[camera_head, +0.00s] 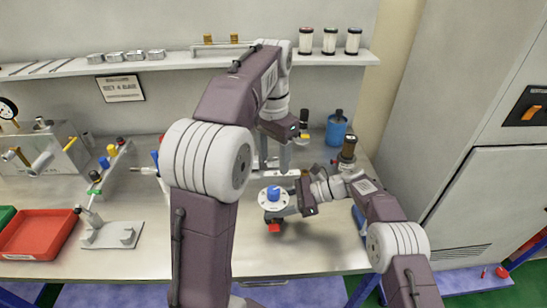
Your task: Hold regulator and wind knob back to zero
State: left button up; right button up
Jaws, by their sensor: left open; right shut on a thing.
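The regulator (272,203) has a round pale top with a blue knob (273,193) and a red part (274,227) low at its front. It is above or on the middle of the bench; I cannot tell which. My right gripper (293,205) comes in from the right and is shut on the regulator's side. My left gripper (272,163) points down, open, just behind and above the blue knob in the picture. Its fingers look apart from the knob. The regulator's right side is partly hidden by my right gripper.
A red tray (37,234) and a metal stand (112,235) are at the left. A gauge panel (45,150) stands behind them. A sign (120,88) reads "SET 4 BAR". The front right bench is clear.

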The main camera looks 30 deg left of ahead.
jog(key=shift+f, duration=0.15)
jog(key=o, duration=1.3)
jog(key=shift+o, duration=0.2)
